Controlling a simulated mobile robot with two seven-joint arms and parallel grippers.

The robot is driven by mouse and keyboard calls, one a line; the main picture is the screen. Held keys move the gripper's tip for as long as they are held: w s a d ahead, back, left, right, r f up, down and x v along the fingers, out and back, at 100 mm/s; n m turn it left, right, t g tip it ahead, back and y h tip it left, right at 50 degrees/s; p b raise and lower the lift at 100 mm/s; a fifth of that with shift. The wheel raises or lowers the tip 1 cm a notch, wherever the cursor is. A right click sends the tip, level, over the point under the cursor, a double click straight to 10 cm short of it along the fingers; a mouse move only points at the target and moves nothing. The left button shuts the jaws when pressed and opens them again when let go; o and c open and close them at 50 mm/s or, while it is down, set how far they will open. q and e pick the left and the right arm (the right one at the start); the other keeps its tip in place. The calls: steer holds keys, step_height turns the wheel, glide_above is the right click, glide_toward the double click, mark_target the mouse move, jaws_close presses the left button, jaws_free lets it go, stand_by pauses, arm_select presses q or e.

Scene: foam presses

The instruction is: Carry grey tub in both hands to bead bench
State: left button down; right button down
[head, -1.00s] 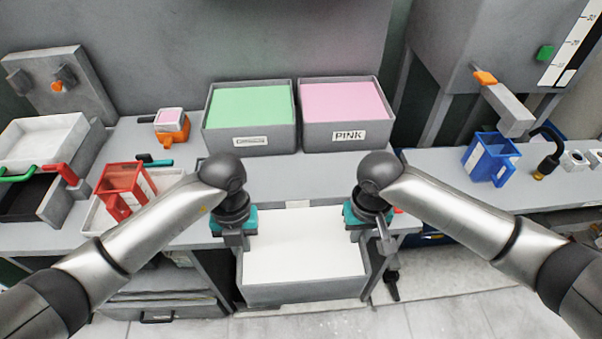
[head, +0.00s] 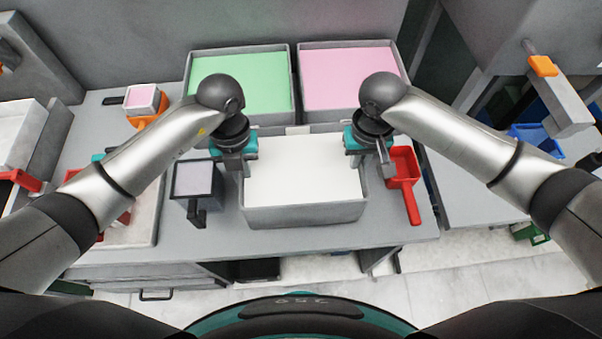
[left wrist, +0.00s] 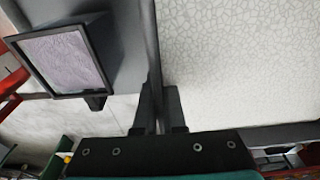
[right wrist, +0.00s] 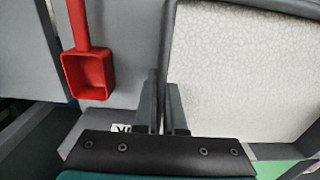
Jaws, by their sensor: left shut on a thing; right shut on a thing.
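The grey tub (head: 305,215), filled level with white material, is over the front middle of the grey bench (head: 310,240). Whether its base touches the bench top cannot be told. My left gripper (head: 238,168) is shut on its left wall, and my right gripper (head: 366,158) is shut on its right wall. In the left wrist view the fingers (left wrist: 159,112) straddle the tub's rim. In the right wrist view the fingers (right wrist: 163,108) do the same. The tub looks about level.
Tubs of green (head: 240,80) and pink (head: 345,75) material stand close behind. A red scoop (head: 408,185) lies just right of the tub, and a dark square-framed container (head: 195,180) with a handle stands just left. A small orange-based item (head: 146,104) is at back left.

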arm_select(q)
steer(key=shift+w, duration=0.3)
arm_select(e)
steer(key=shift+w, duration=0.3)
arm_select(q)
steer(key=shift+s, duration=0.15)
arm_select(e)
steer(key=shift+s, duration=0.1)
arm_select(q)
steer(key=shift+s, duration=0.1)
arm_select(e)
steer(key=shift+s, duration=0.15)
arm_select(q)
steer(key=shift+f, duration=0.15)
arm_select(e)
steer(key=shift+f, duration=0.15)
